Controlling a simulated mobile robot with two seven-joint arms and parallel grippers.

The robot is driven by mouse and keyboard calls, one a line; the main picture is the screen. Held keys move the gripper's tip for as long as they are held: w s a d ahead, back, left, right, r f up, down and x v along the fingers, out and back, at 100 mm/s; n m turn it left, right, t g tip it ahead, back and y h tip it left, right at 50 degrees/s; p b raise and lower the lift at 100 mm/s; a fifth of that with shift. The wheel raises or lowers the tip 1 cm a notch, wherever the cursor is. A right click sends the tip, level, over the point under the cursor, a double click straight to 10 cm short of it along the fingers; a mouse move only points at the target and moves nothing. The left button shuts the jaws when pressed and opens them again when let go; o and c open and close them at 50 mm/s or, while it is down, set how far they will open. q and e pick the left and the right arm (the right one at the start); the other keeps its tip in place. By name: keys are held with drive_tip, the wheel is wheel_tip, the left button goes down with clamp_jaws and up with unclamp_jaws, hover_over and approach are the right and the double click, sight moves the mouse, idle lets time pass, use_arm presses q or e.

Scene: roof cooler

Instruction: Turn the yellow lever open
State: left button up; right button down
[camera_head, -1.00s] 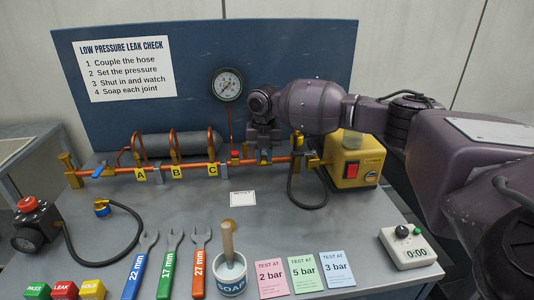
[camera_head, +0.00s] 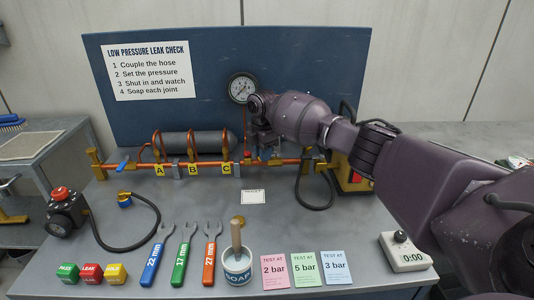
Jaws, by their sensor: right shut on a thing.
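My right gripper (camera_head: 268,150) reaches down to the orange pipe (camera_head: 205,164), just right of the label C and the red cap (camera_head: 246,155). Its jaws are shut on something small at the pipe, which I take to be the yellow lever. The gripper and wrist hide most of that spot, so the lever's exact angle cannot be read. My left gripper is out of view.
A pressure gauge (camera_head: 243,88) is on the blue panel behind the gripper. A yellow box (camera_head: 350,181) with a black hose is partly behind my right arm. Wrenches, a soap pot (camera_head: 237,268) and cards lie in front.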

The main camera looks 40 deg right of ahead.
drive_tip(key=shift+w+d+m, duration=0.15)
drive_tip(key=shift+w+m, duration=0.35)
drive_tip(key=shift+m, duration=0.7)
drive_tip(key=shift+w+d+m, duration=0.1)
drive_tip(key=shift+w+m, duration=0.35)
drive_tip(key=shift+m, duration=0.75)
drive_tip(key=shift+w+m, duration=0.1)
drive_tip(key=shift+m, duration=0.2)
drive_tip(key=shift+d, duration=0.1)
drive_tip(key=c, duration=1)
unclamp_jaws()
drive_tip(key=shift+c, duration=0.2)
